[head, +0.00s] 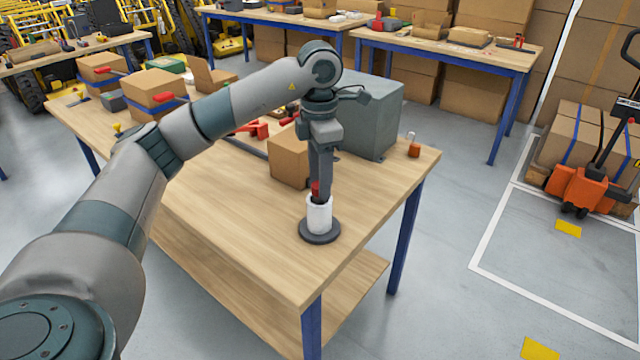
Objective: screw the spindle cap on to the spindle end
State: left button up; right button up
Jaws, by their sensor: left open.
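A white cylinder (319,214) stands upright on a dark round base (320,236) near the front right corner of the wooden table. A small red piece (315,188) shows at the top of the cylinder, between or just beside my fingertips. I cannot tell whether it is the spindle cap or the spindle end. My left gripper (318,194) points straight down over the cylinder. It is open, with its fingers at the red piece; contact cannot be made out. The fingers hide part of the cylinder's top. My right gripper is not in view.
A cardboard box (289,158) and a large grey box (372,118) stand close behind my left gripper. A small orange bottle (413,150) is near the right edge. Red tools (252,129) and more cartons lie farther left. The wooden table's (230,222) front is clear.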

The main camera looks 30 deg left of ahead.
pick_arm(q)
jog(key=shift+n, duration=0.4)
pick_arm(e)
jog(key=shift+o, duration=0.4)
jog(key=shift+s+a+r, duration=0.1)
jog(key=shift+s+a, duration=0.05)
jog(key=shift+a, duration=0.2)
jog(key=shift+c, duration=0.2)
pick_arm(q)
jog(key=c, duration=0.9)
jog(key=shift+o, duration=0.2)
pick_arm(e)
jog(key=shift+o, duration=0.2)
